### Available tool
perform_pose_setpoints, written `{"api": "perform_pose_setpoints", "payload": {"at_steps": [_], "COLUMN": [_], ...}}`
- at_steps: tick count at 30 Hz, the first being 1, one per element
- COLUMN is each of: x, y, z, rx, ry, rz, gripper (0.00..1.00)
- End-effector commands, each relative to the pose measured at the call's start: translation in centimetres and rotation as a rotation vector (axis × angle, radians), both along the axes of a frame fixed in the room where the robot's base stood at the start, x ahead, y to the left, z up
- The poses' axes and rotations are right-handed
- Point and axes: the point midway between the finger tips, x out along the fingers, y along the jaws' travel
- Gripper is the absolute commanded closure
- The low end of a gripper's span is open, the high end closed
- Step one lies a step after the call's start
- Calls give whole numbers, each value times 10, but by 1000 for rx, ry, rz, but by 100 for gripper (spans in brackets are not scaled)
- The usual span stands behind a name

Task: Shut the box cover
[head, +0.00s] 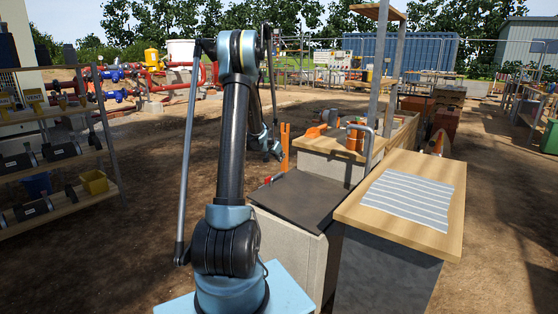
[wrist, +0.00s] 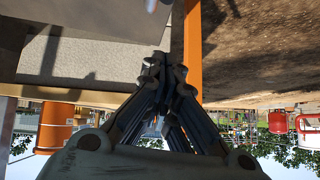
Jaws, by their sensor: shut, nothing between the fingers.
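A pale concrete box (head: 285,240) stands right of my arm, with a flat dark grey panel (head: 300,198) on top. A narrow orange upright piece (head: 285,148) rises at the box's far left edge. I cannot tell which of these is the cover. My gripper (head: 277,153) is beside the orange piece, partly behind my arm. In the wrist view, my gripper's fingertips (wrist: 165,68) are together and empty. The orange piece (wrist: 192,45) runs close to the right of them, and a grey surface (wrist: 110,55) lies to the left. Contact cannot be told.
A wooden-topped counter (head: 430,185) with a striped sheet (head: 412,198) stands on the right. An orange container (head: 355,138) sits on the wooden ledge behind the box. Shelves (head: 60,180) stand at the left. Bare dirt between them and my arm is clear.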

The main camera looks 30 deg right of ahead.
Motion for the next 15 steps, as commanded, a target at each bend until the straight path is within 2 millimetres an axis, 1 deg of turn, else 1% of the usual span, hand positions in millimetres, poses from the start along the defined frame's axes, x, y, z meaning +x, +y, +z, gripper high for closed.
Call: {"api": "perform_pose_setpoints", "payload": {"at_steps": [1, 15], "x": [3, 25], "y": [-5, -45], "z": [-6, -51], "rx": [0, 0], "ry": [0, -1], "rz": [-1, -1], "gripper": [100, 100]}}
